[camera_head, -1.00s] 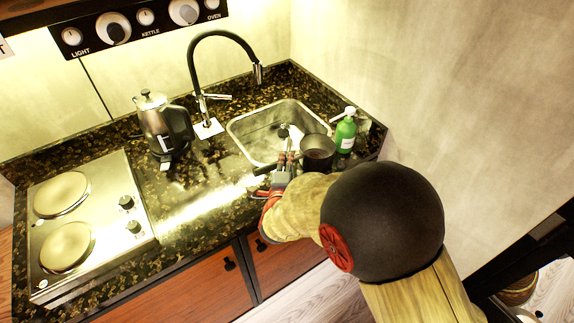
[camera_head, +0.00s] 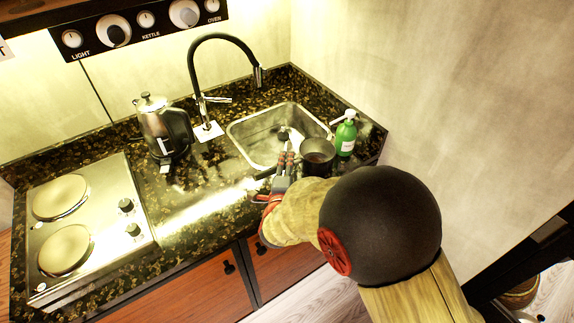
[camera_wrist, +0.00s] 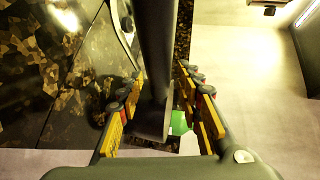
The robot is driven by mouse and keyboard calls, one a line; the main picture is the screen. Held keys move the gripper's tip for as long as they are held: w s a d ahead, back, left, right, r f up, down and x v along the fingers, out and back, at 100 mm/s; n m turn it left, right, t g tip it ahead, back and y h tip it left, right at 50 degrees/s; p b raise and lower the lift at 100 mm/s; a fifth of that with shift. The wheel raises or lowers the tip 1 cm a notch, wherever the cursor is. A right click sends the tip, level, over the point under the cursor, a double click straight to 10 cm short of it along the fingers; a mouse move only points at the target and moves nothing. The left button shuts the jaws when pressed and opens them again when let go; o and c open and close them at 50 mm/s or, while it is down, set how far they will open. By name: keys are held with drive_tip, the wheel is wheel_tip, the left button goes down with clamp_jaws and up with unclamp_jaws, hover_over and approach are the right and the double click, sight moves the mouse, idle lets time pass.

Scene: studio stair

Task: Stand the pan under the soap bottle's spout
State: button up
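The dark pan (camera_head: 319,152) is at the near right corner of the sink, with its opening upward. Its handle points left toward my gripper (camera_head: 284,160). The green soap bottle (camera_head: 346,138) stands upright on the counter, just right of the pan. Its white spout (camera_head: 337,121) points left, above the pan's right side in the picture. A green patch of the bottle (camera_wrist: 180,123) shows in the wrist view. The pan's underside is hidden.
The steel sink (camera_head: 243,131) lies behind the pan, with a black tap (camera_head: 203,75) beside it. A kettle (camera_head: 163,128) and a two-plate hob (camera_head: 90,220) are farther left. The wall is close to the right.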

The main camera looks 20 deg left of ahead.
drive_tip(key=shift+r, duration=0.15)
drive_tip(key=p+v, duration=0.3)
drive_tip(key=v, duration=0.9)
drive_tip(key=shift+d, duration=0.15)
